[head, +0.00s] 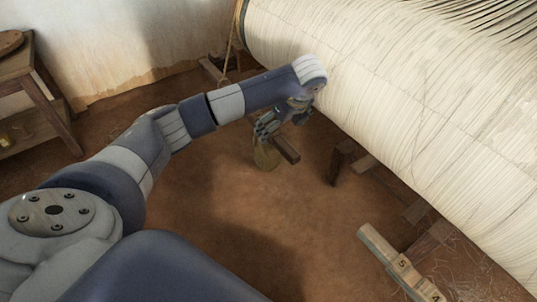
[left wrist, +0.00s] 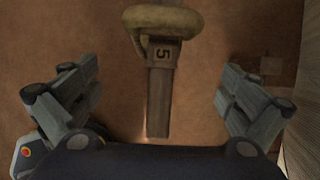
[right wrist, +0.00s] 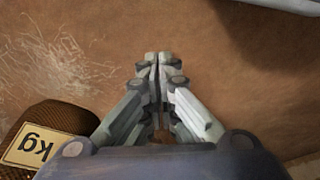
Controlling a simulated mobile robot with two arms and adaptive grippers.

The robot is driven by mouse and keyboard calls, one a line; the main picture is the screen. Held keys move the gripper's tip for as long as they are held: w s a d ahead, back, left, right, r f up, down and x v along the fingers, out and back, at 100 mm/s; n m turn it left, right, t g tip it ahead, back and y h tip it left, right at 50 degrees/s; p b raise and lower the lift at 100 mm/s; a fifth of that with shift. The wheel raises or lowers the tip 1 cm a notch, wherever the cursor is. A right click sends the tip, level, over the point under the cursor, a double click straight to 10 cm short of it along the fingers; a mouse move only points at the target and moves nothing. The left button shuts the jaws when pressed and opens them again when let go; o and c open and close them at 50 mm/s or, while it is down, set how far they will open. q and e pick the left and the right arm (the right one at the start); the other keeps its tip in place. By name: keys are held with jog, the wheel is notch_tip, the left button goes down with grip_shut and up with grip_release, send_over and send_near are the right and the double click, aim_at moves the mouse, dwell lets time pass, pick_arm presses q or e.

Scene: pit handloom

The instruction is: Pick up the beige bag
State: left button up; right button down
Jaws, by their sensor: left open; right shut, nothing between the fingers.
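The beige bag (head: 267,156) is small and rounded. In the head view it is low near the floor, just below my left gripper (head: 282,124), which partly covers it. In the left wrist view the beige bag (left wrist: 163,19) shows at the top, beside or over the end of a wooden bar (left wrist: 158,95) marked 5. My left gripper (left wrist: 160,72) is open, its fingers apart on either side of the bar, with the bag ahead of them and not between them. My right gripper (right wrist: 157,58) is shut and empty over the floor; it is out of the head view.
The loom's large roll of pale threads (head: 400,100) fills the right side. Wooden pieces with number tags (head: 400,263) lie below it. A wooden stand (head: 35,95) is at the left wall. A dark woven thing with a kg label (right wrist: 42,146) is near my right gripper.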

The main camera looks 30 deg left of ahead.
pick_arm(q)
jog(key=a, duration=0.1)
jog(key=w+a, duration=0.1)
jog(key=a, duration=0.1)
jog(key=w+a, duration=0.1)
jog(key=shift+a, duration=0.4)
jog(key=shift+b+x, duration=0.35)
jog(key=shift+x, duration=0.85)
jog(key=shift+w+a+f, duration=0.1)
jog(key=shift+a+f, duration=0.1)
jog(key=shift+f, duration=0.1)
pick_arm(e)
notch_tip(320, 180, up, 3)
jog(key=shift+d+f, duration=0.1)
pick_arm(q)
jog(key=c, duration=1.8)
jog(key=shift+r, duration=0.1)
jog(key=shift+c, duration=1.3)
jog(key=shift+r, duration=0.1)
